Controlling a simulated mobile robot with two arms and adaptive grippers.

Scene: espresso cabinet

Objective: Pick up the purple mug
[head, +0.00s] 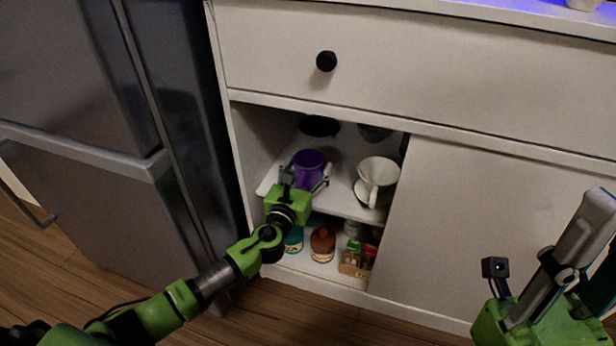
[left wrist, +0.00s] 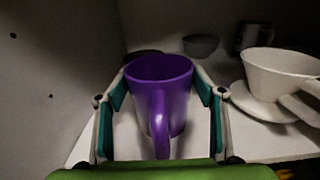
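The purple mug (head: 309,166) stands upright on the upper shelf inside the open left part of the white cabinet. In the left wrist view the mug (left wrist: 160,95) is in the middle, its handle pointing toward my camera. My left gripper (head: 305,176) is at the mug. Its fingers (left wrist: 160,105) are spread, one on each side of the mug; whether they touch it is hard to tell. My right gripper (head: 585,225) is only partly in view at the right edge, away from the mug, and its fingertips are unclear.
A white dripper cup on a saucer (head: 377,176) stands right of the mug. Dark bowls (left wrist: 201,46) and a dark mug (left wrist: 252,37) sit behind. Jars (head: 322,243) and a small box (head: 356,262) fill the lower shelf. The sliding door (head: 480,220) covers the right side; a fridge (head: 80,130) stands left.

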